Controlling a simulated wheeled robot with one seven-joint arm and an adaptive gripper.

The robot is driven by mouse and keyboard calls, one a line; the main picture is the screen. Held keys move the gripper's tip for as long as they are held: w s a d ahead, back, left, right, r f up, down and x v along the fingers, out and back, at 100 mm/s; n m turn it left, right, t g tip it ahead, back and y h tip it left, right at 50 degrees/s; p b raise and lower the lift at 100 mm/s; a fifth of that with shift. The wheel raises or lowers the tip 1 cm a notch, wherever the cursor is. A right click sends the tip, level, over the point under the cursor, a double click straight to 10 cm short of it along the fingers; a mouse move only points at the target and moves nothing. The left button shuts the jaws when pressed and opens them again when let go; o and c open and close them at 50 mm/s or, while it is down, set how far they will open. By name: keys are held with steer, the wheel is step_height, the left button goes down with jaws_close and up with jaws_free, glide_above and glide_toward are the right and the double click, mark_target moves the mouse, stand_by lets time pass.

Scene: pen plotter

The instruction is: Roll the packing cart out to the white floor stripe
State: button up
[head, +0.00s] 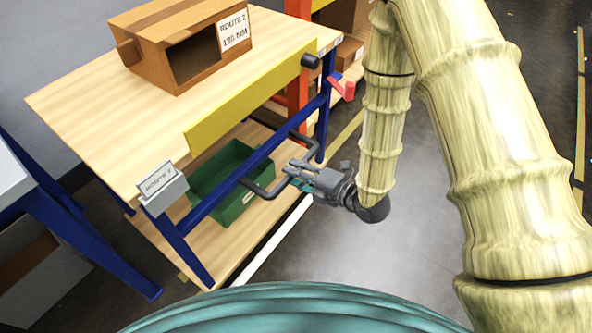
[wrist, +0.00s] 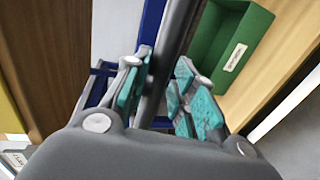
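The packing cart has a pale wooden top (head: 90,110), a blue frame and a lower wooden shelf. Its dark U-shaped handle (head: 256,188) sticks out from the front side. My gripper (head: 292,172) is at the handle's outer bar. In the wrist view the bar (wrist: 176,40) runs between the teal finger pads, which appear to close on it from both sides; exact contact is hard to see. The white floor stripe (head: 268,244) runs along the cart's front side, close beside the lower shelf edge. It also shows in the wrist view (wrist: 284,106).
A cardboard box (head: 150,50) stands on the top and a green bin (head: 230,170) on the lower shelf. A second blue-legged bench (head: 70,225) stands close left. Grey floor (head: 340,250) lies open in front.

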steer(key=shift+o, duration=0.9)
steer(key=shift+a, duration=0.1)
steer(key=shift+r, duration=0.1)
steer(key=v, duration=1.2)
